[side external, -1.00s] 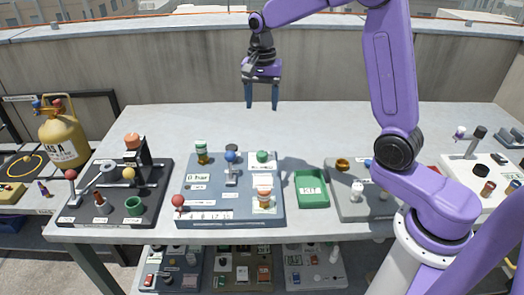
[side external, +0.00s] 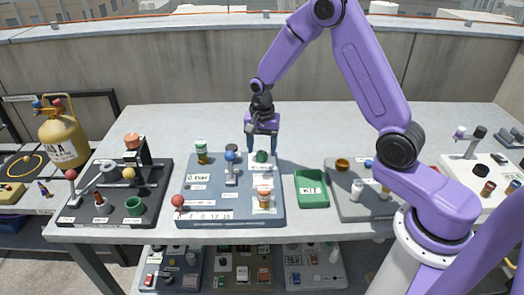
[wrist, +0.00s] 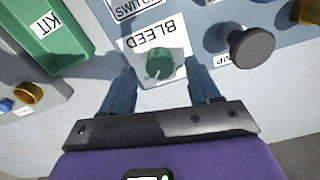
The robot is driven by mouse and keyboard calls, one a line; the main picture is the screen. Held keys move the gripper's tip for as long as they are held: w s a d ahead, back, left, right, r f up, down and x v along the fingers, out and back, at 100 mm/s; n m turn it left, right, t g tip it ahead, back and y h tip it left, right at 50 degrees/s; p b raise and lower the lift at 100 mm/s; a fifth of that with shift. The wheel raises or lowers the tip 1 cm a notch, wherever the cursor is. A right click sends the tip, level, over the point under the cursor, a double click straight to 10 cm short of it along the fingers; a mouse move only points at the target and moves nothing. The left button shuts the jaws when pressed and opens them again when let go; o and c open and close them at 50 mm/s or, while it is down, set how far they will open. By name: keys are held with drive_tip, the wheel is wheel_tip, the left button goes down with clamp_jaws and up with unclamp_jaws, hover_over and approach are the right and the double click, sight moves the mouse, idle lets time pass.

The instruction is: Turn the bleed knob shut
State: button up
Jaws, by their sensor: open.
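The bleed knob (side external: 262,156) is a small green knob on a white plate at the back right of the grey-blue panel (side external: 215,215). In the wrist view the knob (wrist: 160,63) sits beside the word BLEED, which appears upside down, and a pale line shows on its top. My gripper (side external: 262,150) points down at the knob. In the wrist view my gripper (wrist: 161,78) is open, with one finger on each side of the knob and visible gaps between. The knob is not held. Exact fingertip height is hard to tell.
A dark grey round knob (wrist: 252,48) stands close to one finger. The panel also carries a blue-topped lever (side external: 231,157) and a red ball (side external: 178,201). A green KIT tray (side external: 311,202) lies right of the panel. The table behind is clear.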

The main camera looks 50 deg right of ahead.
drive_tip(key=shift+f, duration=0.9)
drive_tip(key=c, duration=1)
drive_tip(key=shift+c, duration=0.2)
